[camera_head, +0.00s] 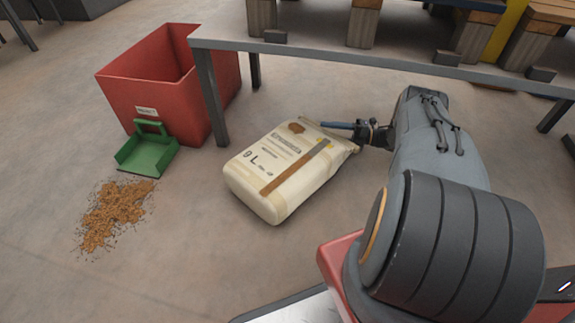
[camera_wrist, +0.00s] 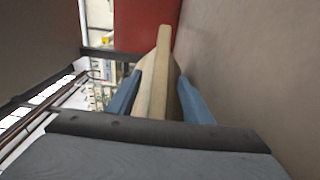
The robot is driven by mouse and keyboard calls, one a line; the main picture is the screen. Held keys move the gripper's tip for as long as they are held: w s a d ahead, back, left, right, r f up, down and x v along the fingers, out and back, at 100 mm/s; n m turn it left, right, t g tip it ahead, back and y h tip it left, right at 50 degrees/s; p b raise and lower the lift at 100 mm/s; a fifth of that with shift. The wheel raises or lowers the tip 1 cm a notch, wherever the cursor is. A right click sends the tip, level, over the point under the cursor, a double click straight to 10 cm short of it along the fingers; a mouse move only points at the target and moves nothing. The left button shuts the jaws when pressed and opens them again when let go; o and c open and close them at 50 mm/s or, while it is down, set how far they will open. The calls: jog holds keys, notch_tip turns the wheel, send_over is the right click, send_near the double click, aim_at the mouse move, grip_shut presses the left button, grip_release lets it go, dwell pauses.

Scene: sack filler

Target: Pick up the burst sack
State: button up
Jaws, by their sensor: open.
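The cream sack (camera_head: 262,182) lies on the floor, its gathered end toward my gripper. It has printing, a brown stripe and a brown patch near the far end. My gripper (camera_head: 338,126) is at that gathered end, with a blue finger reaching along its far side. In the wrist view, the blue fingers of my gripper (camera_wrist: 160,100) stand apart on either side of a narrow pale edge of the sack (camera_wrist: 160,70). I see gaps beside the edge, so the jaws look open around it. The other finger is hidden in the head view.
A red bin (camera_head: 122,98) stands behind left, with a green dustpan-like scoop (camera_head: 148,155) before it. Brown grains (camera_head: 112,215) are spilled on the floor at left. A grey table edge (camera_head: 330,60) and leg stand close behind the sack. The floor in front is clear.

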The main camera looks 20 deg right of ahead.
jog(key=shift+w+a, duration=0.1)
grip_shut()
jog(key=shift+r, duration=0.1)
dwell(1.3)
